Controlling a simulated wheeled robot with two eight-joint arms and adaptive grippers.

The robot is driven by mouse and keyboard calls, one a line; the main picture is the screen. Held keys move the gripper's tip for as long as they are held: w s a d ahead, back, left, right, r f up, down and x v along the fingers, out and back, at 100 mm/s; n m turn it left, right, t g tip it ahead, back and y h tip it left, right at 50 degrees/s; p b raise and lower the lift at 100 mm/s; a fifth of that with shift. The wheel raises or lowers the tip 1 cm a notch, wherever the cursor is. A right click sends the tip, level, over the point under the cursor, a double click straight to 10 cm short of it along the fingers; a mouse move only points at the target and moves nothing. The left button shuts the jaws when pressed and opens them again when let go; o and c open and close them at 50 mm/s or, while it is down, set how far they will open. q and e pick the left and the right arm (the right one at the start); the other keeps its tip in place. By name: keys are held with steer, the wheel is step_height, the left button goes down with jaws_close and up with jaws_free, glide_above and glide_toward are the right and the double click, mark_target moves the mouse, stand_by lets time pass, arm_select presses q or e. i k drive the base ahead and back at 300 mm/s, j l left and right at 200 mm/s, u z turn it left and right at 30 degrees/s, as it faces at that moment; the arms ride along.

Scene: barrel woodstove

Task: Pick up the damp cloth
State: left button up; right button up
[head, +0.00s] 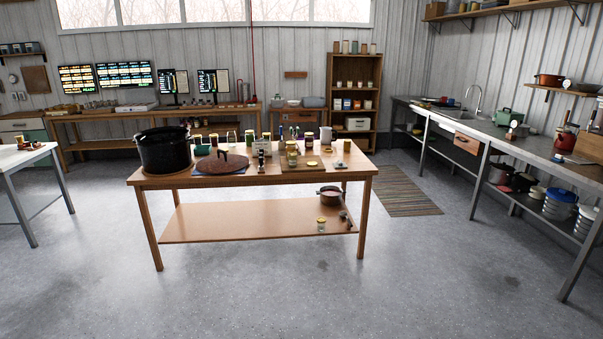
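I cannot clearly make out the damp cloth. On the wooden table (150,182) in the middle of the head view lies a low, brown, rounded thing (222,163) with a dark upright piece on it. Thin blue edges (238,172) show beneath it; I cannot tell whether they are cloth. A large black pot (164,150) stands to its left. Several jars, among them a glass jar (292,157), stand to its right. Neither gripper is in view.
Open grey concrete floor (300,270) lies in front of the table. A long metal counter with a sink (452,117) runs along the right wall. A white-topped table (20,157) stands at left. A striped rug (402,190) lies right of the wooden table.

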mark_target(340, 164)
steer(key=i, duration=2.5)
steer(key=i+z, duration=0.45)
steer(key=i, duration=0.2)
steer(key=i+j+z, duration=0.25)
steer(key=i+z, duration=0.2)
steer(key=i, duration=0.15)
steer(key=i+j+z, duration=0.95)
steer(key=i+j, duration=0.15)
